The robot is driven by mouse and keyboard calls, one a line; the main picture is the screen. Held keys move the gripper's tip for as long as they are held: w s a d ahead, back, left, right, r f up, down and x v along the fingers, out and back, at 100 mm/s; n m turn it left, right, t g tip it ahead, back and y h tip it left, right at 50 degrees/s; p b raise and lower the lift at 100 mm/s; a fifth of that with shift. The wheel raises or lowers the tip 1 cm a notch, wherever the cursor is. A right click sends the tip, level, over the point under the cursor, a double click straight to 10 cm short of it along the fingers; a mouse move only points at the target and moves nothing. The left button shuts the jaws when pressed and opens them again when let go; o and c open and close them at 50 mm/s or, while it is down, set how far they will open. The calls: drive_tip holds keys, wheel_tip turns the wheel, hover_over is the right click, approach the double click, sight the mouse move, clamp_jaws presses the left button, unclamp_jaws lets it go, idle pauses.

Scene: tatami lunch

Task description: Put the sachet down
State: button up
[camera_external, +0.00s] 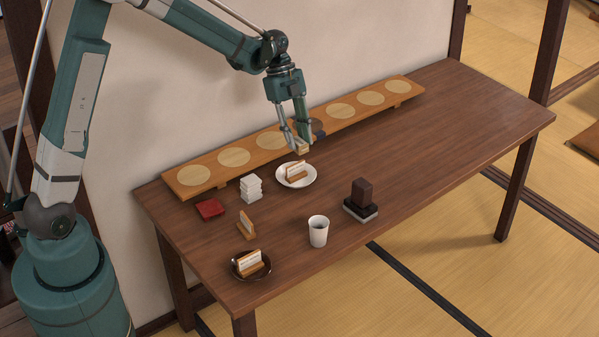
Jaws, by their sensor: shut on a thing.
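My gripper (297,149) is shut on a small tan piece, which I take to be the sachet (303,148). It is held over the table, just behind the white plate (311,181) and in front of the long wooden board. The fingers hide part of the piece, and I cannot tell whether it touches anything below. On the white plate stands a white, card-like item in a wooden holder (296,170).
The long raised board (300,125) with round pale pads runs along the wall. Nearby are a white stack (251,189), red square (210,209), small wooden stand (246,225), dark saucer (239,273), white cup (318,232) and dark block (361,193). The table's right side is clear.

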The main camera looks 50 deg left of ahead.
drive_tip(key=w+a+f, duration=0.1)
drive_tip(key=w+f, duration=0.2)
drive_tip(key=w, duration=1.9)
drive_tip(key=shift+p, duration=0.45)
drive_tip(key=shift+a+f, duration=0.1)
drive_tip(key=shift+f+b, duration=0.6)
drive_tip(key=shift+f, duration=2.5)
drive_tip(key=shift+f+b, duration=0.4)
drive_tip(key=shift+f, duration=1.45)
drive_tip(key=shift+f, duration=0.15)
drive_tip(key=o, duration=0.7)
